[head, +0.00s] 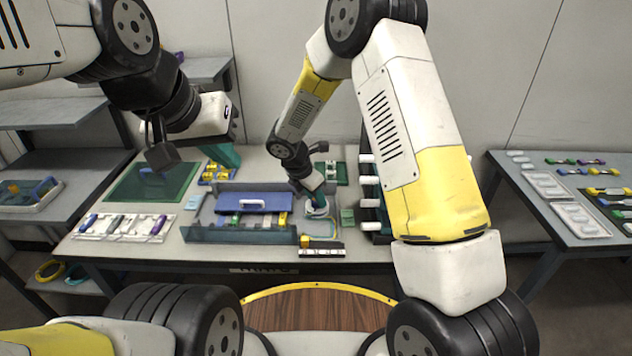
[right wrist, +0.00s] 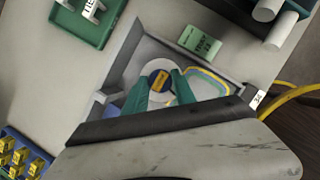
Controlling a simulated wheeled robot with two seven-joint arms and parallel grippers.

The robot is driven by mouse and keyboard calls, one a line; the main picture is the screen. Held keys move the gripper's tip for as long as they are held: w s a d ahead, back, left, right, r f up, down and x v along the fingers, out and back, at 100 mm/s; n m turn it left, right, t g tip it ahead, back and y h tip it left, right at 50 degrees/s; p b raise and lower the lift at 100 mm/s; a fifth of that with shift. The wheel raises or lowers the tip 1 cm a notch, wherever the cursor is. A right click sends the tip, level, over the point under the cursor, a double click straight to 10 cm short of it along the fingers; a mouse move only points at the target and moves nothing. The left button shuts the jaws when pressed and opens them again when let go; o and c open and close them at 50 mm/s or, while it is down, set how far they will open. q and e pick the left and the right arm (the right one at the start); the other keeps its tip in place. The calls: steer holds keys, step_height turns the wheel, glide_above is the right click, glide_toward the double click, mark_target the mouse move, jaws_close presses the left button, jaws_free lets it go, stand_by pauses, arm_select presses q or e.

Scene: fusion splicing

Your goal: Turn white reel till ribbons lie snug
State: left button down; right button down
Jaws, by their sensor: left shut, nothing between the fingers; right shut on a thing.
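The white reel (right wrist: 152,66) shows as a pale disc with a dark blue and orange hub (right wrist: 160,78). It sits in a grey tray, and in the head view the reel (head: 317,211) is partly hidden by my right gripper. My right gripper (right wrist: 161,90) has its green fingers on either side of the hub, shut on it. Cyan and yellow ribbons (right wrist: 211,79) form a loose rounded loop at the right of the reel. My left gripper (head: 228,156), with teal fingers, is shut and empty above the back of the table.
A green mat (head: 150,182) and a white tray of tools (head: 122,228) lie further left. White rods on a rack (head: 368,181) stand right of the reel. A green label card (right wrist: 200,42) lies near the ribbons.

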steer(key=m, duration=0.2)
steer(key=m+g+h, duration=0.1)
steer(key=m, duration=0.1)
steer(key=shift+w+a+m+g, duration=0.15)
steer(key=shift+m+g, duration=0.15)
steer(key=m+g, duration=0.1)
steer(key=m, duration=0.1)
steer(key=m+g, duration=0.1)
steer(key=m, duration=0.2)
steer(key=shift+w, duration=0.15)
steer(key=m, duration=0.2)
steer(key=m+g, duration=0.1)
steer(key=m, duration=0.2)
steer(key=shift+w+g, duration=0.1)
steer(key=shift+g, duration=0.2)
steer(key=m+g+y, duration=0.1)
steer(key=m, duration=0.3)
steer(key=shift+w, duration=0.1)
steer(key=shift+m+y, duration=0.3)
steer(key=c, duration=1)
jaws_free()
steer(key=shift+d, duration=0.2)
steer(key=shift+r, duration=0.1)
